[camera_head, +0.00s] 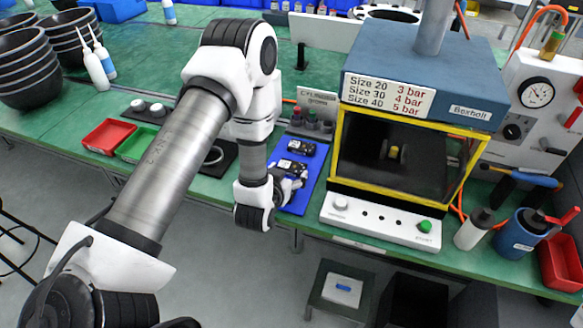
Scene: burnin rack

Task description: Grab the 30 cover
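My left arm comes in from the left and reaches down over the front edge of the green bench. My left gripper (294,186) is at the front part of a blue mat (301,204). It is just in front of a dark part with light markings (292,168) on the mat, but I cannot tell if they touch. Its fingers are small and partly hidden by the wrist, so I cannot tell if it is open. Another dark part (299,147) lies behind, towards the back of the mat. No number 30 is readable on any cover. My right gripper is out of view.
A test chamber (425,85) with a yellow frame and pressure sign stands right of the mat, its control panel (380,221) in front. Red (108,137) and green (137,144) trays sit at left, near white round pieces (157,110). Stacked bowls (28,72) stand far left.

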